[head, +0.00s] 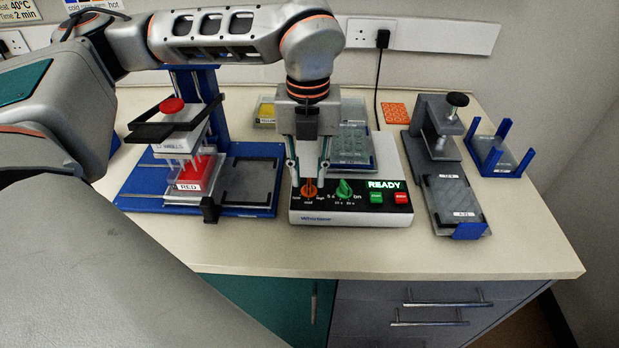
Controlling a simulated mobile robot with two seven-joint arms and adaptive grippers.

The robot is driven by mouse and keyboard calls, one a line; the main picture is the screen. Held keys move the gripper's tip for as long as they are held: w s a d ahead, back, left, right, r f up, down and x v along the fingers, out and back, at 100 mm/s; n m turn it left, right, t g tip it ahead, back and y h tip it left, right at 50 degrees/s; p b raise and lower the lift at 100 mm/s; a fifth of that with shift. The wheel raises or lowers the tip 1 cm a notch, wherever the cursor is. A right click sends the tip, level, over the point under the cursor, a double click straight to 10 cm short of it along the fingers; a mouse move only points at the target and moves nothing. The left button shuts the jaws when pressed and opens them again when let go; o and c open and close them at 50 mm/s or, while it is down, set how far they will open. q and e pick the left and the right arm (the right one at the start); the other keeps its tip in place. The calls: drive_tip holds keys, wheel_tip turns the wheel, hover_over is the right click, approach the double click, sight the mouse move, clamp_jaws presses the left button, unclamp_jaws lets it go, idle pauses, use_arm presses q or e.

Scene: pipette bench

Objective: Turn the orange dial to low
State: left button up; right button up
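The orange dial (309,190) sits at the left end of the black front panel of a white machine (345,218). Small white labels surround it, with what looks like "low" at its left and "high" at its right. Its pointer direction is too small to tell. My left gripper (309,178) points down over the dial, its two fingers spread to either side. A gap shows between the fingers and the dial, so the gripper looks open. Whether the fingertips touch the panel is unclear. My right gripper is not in view.
A green dial (344,189), a READY display and green (376,198) and red (401,198) buttons share the panel. A blue stand (130,196) with a red block is at left; a grey press (440,140) is at right. The front of the bench is clear.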

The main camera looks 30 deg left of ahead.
use_arm(q)
drive_tip(key=shift+f, duration=1.25)
clamp_jaws()
drive_tip(key=shift+m, duration=0.3)
drive_tip(key=m, duration=0.5)
drive_tip(key=shift+a+b, duration=0.2)
drive_tip(key=shift+b, duration=0.1)
drive_tip(key=m, duration=0.6)
drive_tip(key=shift+w+a+r, duration=0.1)
drive_tip(key=shift+a, duration=0.15)
drive_tip(key=shift+m, duration=0.3)
